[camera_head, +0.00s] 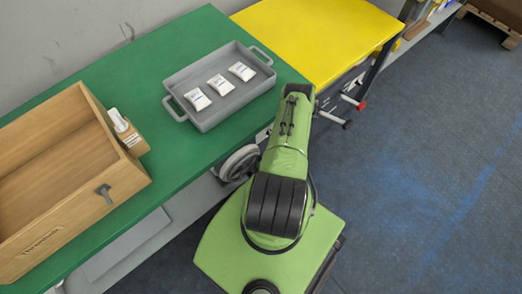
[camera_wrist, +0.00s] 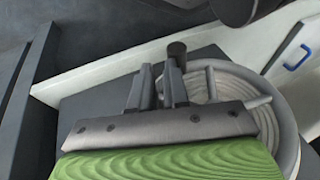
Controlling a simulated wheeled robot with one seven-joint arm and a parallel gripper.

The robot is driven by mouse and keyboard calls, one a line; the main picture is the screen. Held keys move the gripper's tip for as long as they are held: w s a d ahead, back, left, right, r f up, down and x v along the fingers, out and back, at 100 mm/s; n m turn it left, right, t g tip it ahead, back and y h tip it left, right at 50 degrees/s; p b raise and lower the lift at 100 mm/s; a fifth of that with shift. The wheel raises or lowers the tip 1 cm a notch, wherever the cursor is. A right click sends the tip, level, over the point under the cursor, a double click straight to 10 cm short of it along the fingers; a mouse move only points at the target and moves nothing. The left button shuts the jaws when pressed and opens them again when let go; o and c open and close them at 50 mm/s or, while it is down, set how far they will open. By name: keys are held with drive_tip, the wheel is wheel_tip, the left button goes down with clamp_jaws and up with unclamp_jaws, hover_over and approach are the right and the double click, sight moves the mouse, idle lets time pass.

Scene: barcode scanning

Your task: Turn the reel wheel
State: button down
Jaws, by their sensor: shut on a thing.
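The reel wheel (camera_head: 239,163) is a pale grey round reel on the side of the green workbench, partly hidden by my green arm in the head view. In the wrist view the reel (camera_wrist: 285,125) is on the right, with a curved rim and coiled rings inside. A short dark cylindrical handle (camera_wrist: 177,50) stands at the tips of my gripper (camera_wrist: 160,80). The two dark fingers are close together and shut on this handle. Their exact contact is hard to see. My gripper is hidden behind my arm in the head view.
The green workbench (camera_head: 185,30) holds a grey tray (camera_head: 205,123) with three white packets, an open wooden box (camera_head: 70,215) and a small scanner-like device (camera_head: 122,125). A yellow-topped table (camera_head: 320,35) adjoins it. The blue-grey floor (camera_head: 430,180) at right is clear.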

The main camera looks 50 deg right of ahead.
drive_tip(key=shift+a+f, duration=0.1)
drive_tip(key=shift+f, duration=0.5)
idle(0.3)
